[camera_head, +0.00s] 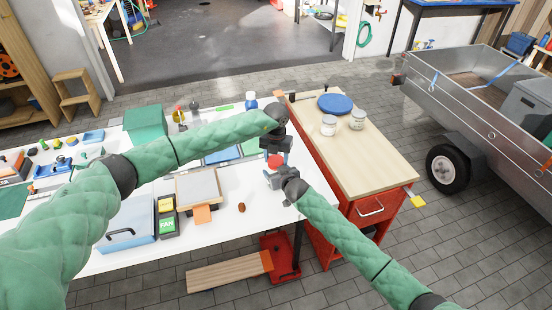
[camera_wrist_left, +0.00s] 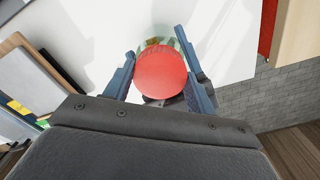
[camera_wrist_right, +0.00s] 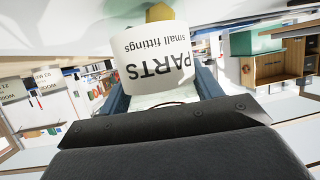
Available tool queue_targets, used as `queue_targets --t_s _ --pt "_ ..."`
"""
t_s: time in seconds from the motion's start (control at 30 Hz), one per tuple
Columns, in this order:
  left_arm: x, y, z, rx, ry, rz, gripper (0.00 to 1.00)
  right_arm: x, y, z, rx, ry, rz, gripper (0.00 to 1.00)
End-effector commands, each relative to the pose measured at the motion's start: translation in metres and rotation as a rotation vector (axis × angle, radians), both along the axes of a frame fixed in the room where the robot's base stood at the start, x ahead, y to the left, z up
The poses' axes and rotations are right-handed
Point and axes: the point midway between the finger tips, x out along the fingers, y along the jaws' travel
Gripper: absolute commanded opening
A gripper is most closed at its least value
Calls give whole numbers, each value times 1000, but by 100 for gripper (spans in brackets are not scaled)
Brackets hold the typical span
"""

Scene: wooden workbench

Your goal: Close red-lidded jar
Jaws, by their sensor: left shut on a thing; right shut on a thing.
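The red lid (camera_head: 275,161) is near the right edge of the white table. My left gripper (camera_head: 277,152) comes down on it from above. In the left wrist view the lid (camera_wrist_left: 160,76) lies between both fingers, with part of the glass jar (camera_wrist_left: 162,43) showing beyond it. My right gripper (camera_head: 271,177) is below, shut on the jar from the side. In the right wrist view the jar's white label (camera_wrist_right: 155,58) reads "PARTS small fittings" and sits between the fingers. I cannot tell whether the lid is fully seated.
A red cabinet (camera_head: 310,140) with a wooden top stands right of the table, bearing two jars (camera_head: 329,125) and a blue round lid (camera_head: 335,103). A framed tray (camera_head: 199,187), a brown nut-like object (camera_head: 241,207) and a blue bin (camera_head: 127,235) lie on the table.

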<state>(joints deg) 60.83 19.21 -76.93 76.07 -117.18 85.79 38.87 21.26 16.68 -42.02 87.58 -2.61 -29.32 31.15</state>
Motion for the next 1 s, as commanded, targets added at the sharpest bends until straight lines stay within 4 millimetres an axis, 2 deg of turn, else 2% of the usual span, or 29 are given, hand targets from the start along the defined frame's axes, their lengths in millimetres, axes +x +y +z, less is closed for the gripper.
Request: queue_targets --t_s 0.13,0.4,0.43,0.53,0.83,1.0 --pt "0 1 0 1 0 -80 28 0 0 0 0 0 0 1" --pt "0 1 0 1 -1 -87 28 0 0 0 0 0 0 1" --pt "0 1 0 1 -1 -86 59 0 0 0 0 0 0 1" --pt "0 1 0 1 -1 -86 77 0 0 0 0 0 0 1" --pt "0 0 2 0 0 -87 77 0 0 0 0 0 0 1" --pt "0 -1 17 -2 -2 -87 77 0 0 0 0 0 0 1"
